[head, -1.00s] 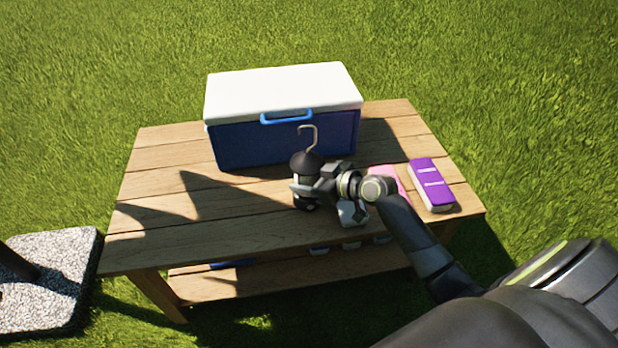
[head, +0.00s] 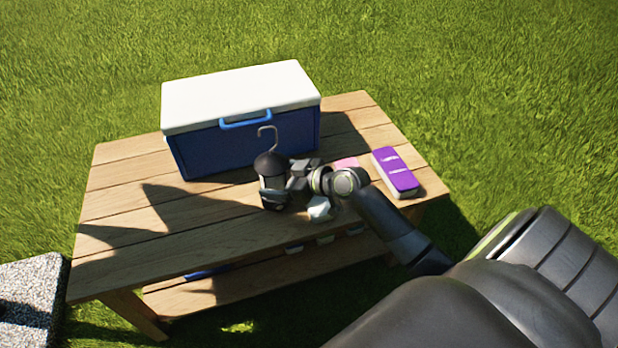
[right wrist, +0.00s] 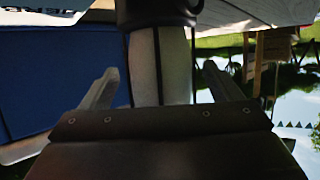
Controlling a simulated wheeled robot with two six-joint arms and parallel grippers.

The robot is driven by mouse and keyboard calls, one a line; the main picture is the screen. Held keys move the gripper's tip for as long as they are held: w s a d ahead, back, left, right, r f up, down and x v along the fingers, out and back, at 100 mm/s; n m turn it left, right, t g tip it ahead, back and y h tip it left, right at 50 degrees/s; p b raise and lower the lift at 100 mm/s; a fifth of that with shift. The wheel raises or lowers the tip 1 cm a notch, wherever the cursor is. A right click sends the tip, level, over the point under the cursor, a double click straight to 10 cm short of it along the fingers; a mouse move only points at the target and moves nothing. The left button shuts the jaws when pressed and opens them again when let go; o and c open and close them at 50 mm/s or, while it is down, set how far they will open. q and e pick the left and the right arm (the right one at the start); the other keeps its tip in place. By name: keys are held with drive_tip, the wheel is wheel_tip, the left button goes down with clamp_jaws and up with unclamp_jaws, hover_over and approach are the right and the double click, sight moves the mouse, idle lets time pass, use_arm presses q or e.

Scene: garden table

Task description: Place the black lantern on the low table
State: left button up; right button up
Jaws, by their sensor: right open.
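The black lantern (head: 270,180), with a hooked metal handle on top, stands upright on the wooden low table (head: 120,250), just in front of the cooler. My right gripper (head: 292,186) is at the lantern's right side. In the right wrist view the lantern's pale body (right wrist: 160,65) rises between the two fingers of my right gripper (right wrist: 155,88), which are apart with gaps on both sides. My left gripper is not in view.
A blue cooler with a white lid (head: 240,95) stands at the table's back. A purple box (head: 396,172), a pink item (head: 346,163) and a small pale item (head: 320,208) are on the right. Bare planks lie at left. Several items sit on the lower shelf.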

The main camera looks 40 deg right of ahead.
drive_tip(key=p+v, duration=0.1)
drive_tip(key=v, duration=0.4)
drive_tip(key=shift+s+d+r, duration=0.1)
drive_tip(key=shift+s, duration=0.05)
drive_tip(key=v, duration=0.3)
drive_tip(key=shift+s+d+r, duration=0.1)
drive_tip(key=shift+s+d, duration=0.1)
drive_tip(key=shift+s, duration=0.15)
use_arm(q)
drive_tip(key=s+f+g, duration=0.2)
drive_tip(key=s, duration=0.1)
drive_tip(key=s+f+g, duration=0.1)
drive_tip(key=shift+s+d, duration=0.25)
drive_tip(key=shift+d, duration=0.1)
use_arm(e)
drive_tip(key=s+a+f+m+g+h, duration=0.1)
drive_tip(key=s+f, duration=0.3)
drive_tip(key=s, duration=0.4)
drive_tip(key=s+a+f+m+g+h, duration=0.2)
drive_tip(key=s+a+f+m+g, duration=0.1)
drive_tip(key=s, duration=0.6)
drive_tip(key=s+a+f+m+g+h, duration=0.2)
drive_tip(key=s+f, duration=0.3)
drive_tip(key=s, duration=0.4)
drive_tip(key=shift+s+a+f+m+g, duration=0.15)
drive_tip(key=shift+a+m+g, duration=0.2)
drive_tip(key=shift+m+g, duration=0.35)
use_arm(q)
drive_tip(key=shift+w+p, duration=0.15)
drive_tip(key=shift+p, duration=0.25)
